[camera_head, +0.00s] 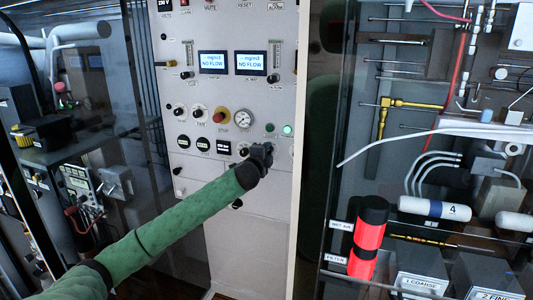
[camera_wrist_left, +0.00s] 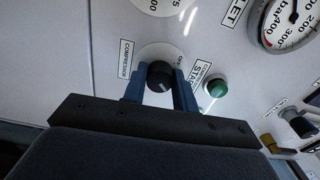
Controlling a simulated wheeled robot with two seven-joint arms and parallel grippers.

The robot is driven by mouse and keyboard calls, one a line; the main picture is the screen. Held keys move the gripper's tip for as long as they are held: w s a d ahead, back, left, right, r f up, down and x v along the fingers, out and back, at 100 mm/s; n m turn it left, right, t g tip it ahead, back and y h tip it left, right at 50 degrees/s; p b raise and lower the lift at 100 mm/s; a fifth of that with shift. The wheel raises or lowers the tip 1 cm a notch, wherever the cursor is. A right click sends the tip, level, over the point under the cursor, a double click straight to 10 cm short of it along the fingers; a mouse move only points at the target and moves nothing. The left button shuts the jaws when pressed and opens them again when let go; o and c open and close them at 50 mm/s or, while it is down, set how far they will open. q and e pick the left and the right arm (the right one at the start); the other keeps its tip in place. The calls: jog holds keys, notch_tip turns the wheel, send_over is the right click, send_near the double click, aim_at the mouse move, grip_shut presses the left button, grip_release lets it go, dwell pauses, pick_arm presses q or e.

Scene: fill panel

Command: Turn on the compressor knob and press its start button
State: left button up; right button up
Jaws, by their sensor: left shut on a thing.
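The compressor knob (camera_wrist_left: 160,75) is round and black, on a white panel beside a COMPRESSOR label. In the left wrist view, the two blue fingers of my left gripper (camera_wrist_left: 161,88) stand on either side of the knob and are shut on it. In the head view my left gripper (camera_head: 266,150) is against the lower right of the panel and hides the knob. A green button (camera_wrist_left: 216,88) with a label reading START sits just right of the fingers in the wrist view. In the head view this dark green button (camera_head: 270,128) shows just above the gripper.
A bright green light (camera_head: 287,130) sits right of the button. A red stop button (camera_head: 220,116) and a pressure gauge (camera_head: 243,118) lie up and left of my gripper. Two displays (camera_head: 231,63) read NO FLOW. Glass-fronted cabinets with piping flank the panel.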

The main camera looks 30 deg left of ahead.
pick_arm(q)
jog(key=shift+d+f+m, duration=0.15)
jog(key=shift+f+m, duration=0.1)
jog(key=shift+m, duration=0.15)
pick_arm(e)
jog(key=shift+s+d, duration=0.1)
pick_arm(q)
jog(key=o, duration=0.8)
jog(key=shift+o, duration=0.9)
jog(key=shift+r, duration=0.15)
pick_arm(e)
jog(key=shift+a, duration=0.25)
jog(key=shift+f, duration=0.1)
pick_arm(q)
jog(key=b+v, duration=0.4)
jog(key=v, duration=0.4)
pick_arm(e)
jog(key=w+a, duration=0.1)
jog(key=w, duration=0.9)
jog(key=shift+w+a+r+t, duration=0.25)
jog(key=shift+w+a+t, duration=0.05)
jog(key=shift+a+t, duration=0.1)
jog(key=shift+s, duration=0.1)
